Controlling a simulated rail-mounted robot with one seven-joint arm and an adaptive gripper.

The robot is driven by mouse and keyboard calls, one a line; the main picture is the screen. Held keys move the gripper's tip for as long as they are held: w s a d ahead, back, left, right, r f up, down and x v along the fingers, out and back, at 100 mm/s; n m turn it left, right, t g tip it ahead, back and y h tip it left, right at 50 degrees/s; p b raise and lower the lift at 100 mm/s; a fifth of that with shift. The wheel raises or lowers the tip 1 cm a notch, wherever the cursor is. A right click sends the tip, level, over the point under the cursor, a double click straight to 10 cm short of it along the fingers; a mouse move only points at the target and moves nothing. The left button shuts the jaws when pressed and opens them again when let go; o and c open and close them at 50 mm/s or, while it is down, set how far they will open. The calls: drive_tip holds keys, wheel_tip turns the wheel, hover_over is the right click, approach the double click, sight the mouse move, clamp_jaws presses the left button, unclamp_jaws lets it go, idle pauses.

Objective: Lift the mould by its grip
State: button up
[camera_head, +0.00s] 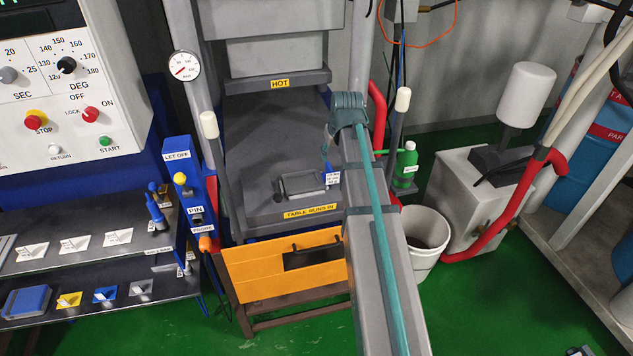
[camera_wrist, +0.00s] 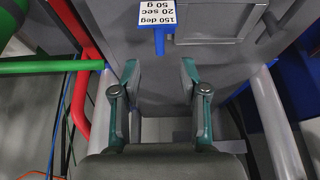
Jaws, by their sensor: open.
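The mould (camera_head: 300,186) is a flat dark grey block lying on the grey table of the press, left of my arm in the head view. Part of it shows at the top right edge of the wrist view (camera_wrist: 208,22); its grip cannot be made out clearly. My gripper (camera_wrist: 159,72) is open, with two teal-and-grey fingers apart and nothing between them. It is apart from the mould, which lies beyond the fingertips and to the right in the wrist view.
A white card (camera_wrist: 157,15) reading "150 deg 20 sec 50 g" stands on a blue holder beside the mould. A hot upper block (camera_head: 275,82) hangs above the table. Press posts flank it. A green bottle (camera_head: 405,165) and white bucket (camera_head: 425,235) stand right of my arm.

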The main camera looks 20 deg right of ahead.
sight(330, 166)
drive_tip(key=shift+p+x, duration=1.45)
drive_tip(key=shift+x, duration=3)
clamp_jaws()
